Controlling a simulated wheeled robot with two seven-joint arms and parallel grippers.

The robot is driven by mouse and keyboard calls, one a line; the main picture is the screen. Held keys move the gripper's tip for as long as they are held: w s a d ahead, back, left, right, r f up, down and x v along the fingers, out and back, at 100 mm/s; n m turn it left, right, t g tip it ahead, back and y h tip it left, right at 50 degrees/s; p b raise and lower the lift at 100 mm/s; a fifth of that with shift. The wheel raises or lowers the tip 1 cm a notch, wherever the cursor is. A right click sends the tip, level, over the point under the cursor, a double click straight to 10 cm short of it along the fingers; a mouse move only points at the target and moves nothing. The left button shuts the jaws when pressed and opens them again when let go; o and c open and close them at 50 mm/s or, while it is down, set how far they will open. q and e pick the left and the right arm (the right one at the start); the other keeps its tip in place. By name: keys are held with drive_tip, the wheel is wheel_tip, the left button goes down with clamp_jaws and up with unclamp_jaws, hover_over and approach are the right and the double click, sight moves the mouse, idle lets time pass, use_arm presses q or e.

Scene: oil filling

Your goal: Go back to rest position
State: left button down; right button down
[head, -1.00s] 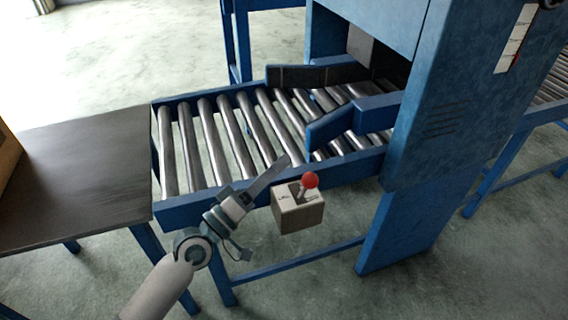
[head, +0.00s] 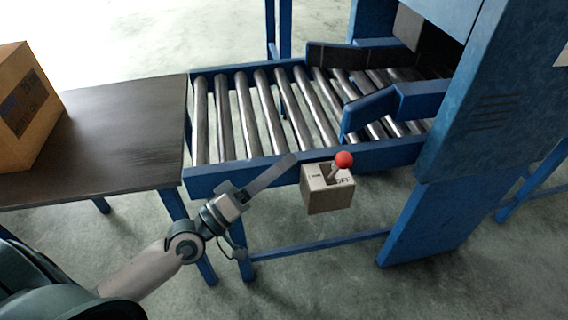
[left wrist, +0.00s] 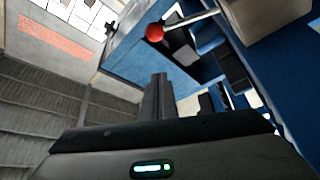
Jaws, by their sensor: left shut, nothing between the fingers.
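My left gripper (head: 272,172) is shut and empty. In the head view it stands in front of the blue side rail of the roller conveyor, left of a beige control box (head: 327,188). The box carries a lever with a red ball knob (head: 343,159). In the left wrist view my shut fingers (left wrist: 158,97) point up, with the red knob (left wrist: 154,32) beyond them and apart from them. The right gripper does not show.
The roller conveyor (head: 263,100) leads right into a blue machine (head: 490,100). A dark table (head: 120,130) adjoins it on the left, with a cardboard box (head: 25,105) on it. Open floor lies in front.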

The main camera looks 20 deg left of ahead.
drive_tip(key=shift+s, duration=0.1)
